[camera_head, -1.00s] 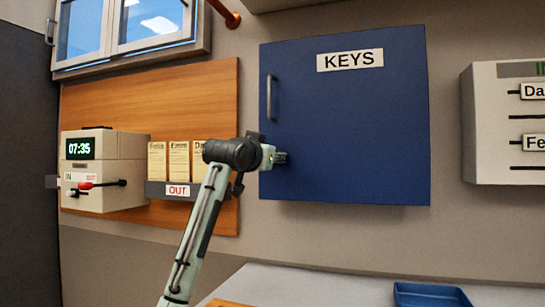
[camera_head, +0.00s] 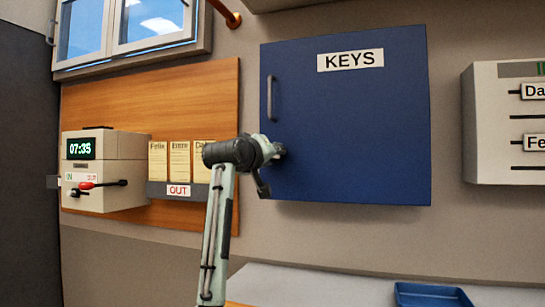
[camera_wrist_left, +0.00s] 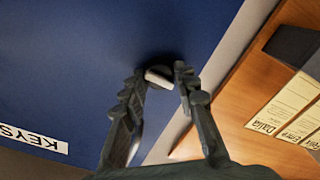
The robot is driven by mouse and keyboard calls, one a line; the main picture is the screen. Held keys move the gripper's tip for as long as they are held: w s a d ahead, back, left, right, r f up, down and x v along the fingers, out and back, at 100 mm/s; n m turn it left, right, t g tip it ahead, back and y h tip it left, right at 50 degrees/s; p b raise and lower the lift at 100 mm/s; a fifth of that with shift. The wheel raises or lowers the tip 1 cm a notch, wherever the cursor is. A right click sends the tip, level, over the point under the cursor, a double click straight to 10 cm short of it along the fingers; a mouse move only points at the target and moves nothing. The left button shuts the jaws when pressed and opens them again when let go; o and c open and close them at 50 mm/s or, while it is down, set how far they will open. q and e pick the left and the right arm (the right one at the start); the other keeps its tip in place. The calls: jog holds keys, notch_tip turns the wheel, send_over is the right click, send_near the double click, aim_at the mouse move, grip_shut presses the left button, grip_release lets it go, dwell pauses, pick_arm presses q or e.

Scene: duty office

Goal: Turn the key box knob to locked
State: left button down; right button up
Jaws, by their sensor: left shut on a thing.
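The blue key box (camera_head: 350,120) hangs on the wall with its door shut and a KEYS label (camera_head: 350,60) on it. Its knob (camera_wrist_left: 158,76) shows in the left wrist view as a dark round piece with a pale bar, low on the door's hinge-or-handle side below the vertical handle (camera_head: 269,98). My left gripper (camera_head: 276,151) reaches it from the left and hides most of it in the head view. In the left wrist view the left gripper's fingers (camera_wrist_left: 161,84) are on either side of the knob, shut on it. My right gripper is not in view.
A time clock (camera_head: 104,170) and a card rack marked OUT (camera_head: 177,190) sit on the wooden board to the left. A slotted panel (camera_head: 500,120) is at the right. A blue tray (camera_head: 432,296) lies on the table below.

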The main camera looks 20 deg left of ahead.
pick_arm(q)
jog(key=shift+n, duration=0.5)
jog(key=c, duration=1.2)
grip_release()
jog(key=shift+o, duration=0.2)
jog(key=s, duration=1.2)
jog(key=shift+a, duration=0.2)
jog(key=shift+s+f, duration=0.1)
